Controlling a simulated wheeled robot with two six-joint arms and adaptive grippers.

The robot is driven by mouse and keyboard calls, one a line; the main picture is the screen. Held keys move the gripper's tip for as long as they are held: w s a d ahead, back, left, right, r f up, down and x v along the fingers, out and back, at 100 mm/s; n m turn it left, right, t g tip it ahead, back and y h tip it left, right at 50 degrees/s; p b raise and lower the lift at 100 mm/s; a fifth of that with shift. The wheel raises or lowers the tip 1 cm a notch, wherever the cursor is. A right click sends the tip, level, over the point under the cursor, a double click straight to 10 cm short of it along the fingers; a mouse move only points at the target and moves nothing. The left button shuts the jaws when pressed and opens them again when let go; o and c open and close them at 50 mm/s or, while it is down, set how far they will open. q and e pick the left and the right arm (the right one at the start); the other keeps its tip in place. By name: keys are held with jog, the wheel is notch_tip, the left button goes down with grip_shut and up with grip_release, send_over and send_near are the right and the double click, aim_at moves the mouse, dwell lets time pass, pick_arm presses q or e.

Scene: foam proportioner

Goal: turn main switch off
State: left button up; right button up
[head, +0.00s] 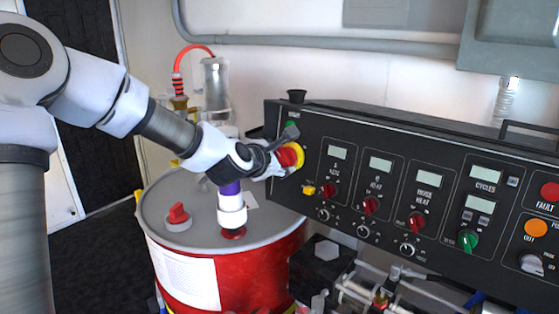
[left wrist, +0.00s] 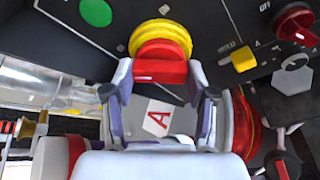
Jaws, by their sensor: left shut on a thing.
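The main switch is a red rotary knob (head: 287,157) on a yellow round base (head: 298,154) at the left end of the black control panel (head: 330,190). The red knob also shows in the left wrist view (left wrist: 160,64), in front of the yellow base (left wrist: 161,35). My left gripper (head: 277,162) is at the knob, shut on it. In the left wrist view its fingers (left wrist: 160,92) stand on both sides of the red handle, which lies across the picture. The fingers hide part of the knob in the head view. My right gripper is not in view.
A red drum (head: 275,262) with a grey lid stands below my left arm, with a red-capped fitting (head: 178,214) on top. A green button (left wrist: 96,12) and a yellow switch (left wrist: 243,59) sit near the knob. Pipes (head: 370,294) run below the panel.

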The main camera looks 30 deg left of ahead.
pick_arm(q)
jog(key=shift+a+r, duration=0.1)
jog(key=shift+r, duration=0.2)
jog(key=o, duration=0.9)
jog(key=shift+w, duration=0.1)
jog(key=shift+o, duration=1.3)
jog(key=shift+w+f, duration=0.1)
jog(key=shift+f, duration=0.15)
